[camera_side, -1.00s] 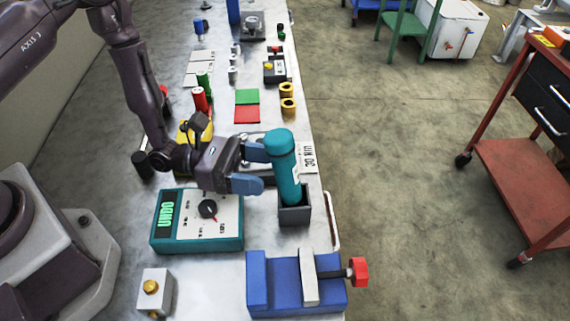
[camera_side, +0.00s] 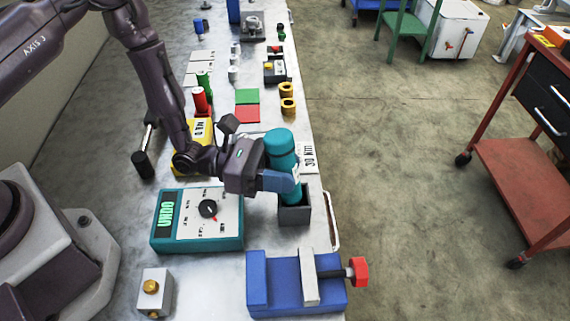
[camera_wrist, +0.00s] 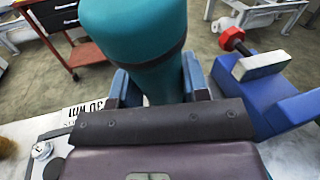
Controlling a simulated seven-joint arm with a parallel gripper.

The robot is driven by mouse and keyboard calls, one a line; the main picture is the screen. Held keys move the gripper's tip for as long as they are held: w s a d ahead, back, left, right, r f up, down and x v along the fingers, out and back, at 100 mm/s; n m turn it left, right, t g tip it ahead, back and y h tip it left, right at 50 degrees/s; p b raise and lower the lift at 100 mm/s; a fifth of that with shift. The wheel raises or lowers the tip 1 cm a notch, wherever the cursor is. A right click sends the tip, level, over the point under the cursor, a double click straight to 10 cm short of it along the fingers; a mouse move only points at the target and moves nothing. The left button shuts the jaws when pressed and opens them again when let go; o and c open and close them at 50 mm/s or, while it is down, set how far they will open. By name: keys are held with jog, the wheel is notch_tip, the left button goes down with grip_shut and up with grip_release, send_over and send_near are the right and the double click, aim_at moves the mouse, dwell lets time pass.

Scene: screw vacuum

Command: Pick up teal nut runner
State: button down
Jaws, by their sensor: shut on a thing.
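The teal nut runner (camera_side: 279,148) stands upright in a dark grey open-topped holder (camera_side: 295,215) near the right edge of the bench. In the wrist view the nut runner (camera_wrist: 140,45) rises between the fingers, with a dark band around it. My gripper (camera_side: 282,180) is shut on the nut runner's body, just above the holder. In the wrist view the fingers (camera_wrist: 158,88) press it from both sides. The nut runner's lower end is hidden by the fingers and the holder.
A teal box with a dial and green display (camera_side: 190,232) stands left of the holder. A blue vise with a red knob (camera_side: 270,285) is in front. A yellow box (camera_side: 185,160) is behind my wrist. Red and green squares (camera_side: 247,114) lie farther back.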

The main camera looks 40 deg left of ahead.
aim_at(266, 135)
jog(key=shift+r, duration=0.15)
jog(key=shift+a+r, duration=0.2)
jog(key=shift+r, duration=0.4)
jog(key=r, duration=0.2)
jog(key=a+r, duration=0.2)
jog(key=r, duration=0.1)
jog(key=shift+r, duration=0.3)
jog(key=v, duration=1.3)
jog(key=w+d+m+g, duration=0.2)
jog(key=d, duration=0.3)
jog(key=w+d+r+m+g, duration=0.1)
jog(key=w+d+m+g, duration=0.1)
jog(key=d, duration=0.3)
jog(key=w+d+m+g, duration=0.2)
jog(key=d+g, duration=0.1)
jog(key=d, duration=0.2)
jog(key=shift+w+d+r, duration=0.2)
jog(key=shift+w+d, duration=0.05)
jog(key=shift+d, duration=0.1)
jog(key=shift+w+f, duration=0.1)
jog(key=shift+f, duration=3.5)
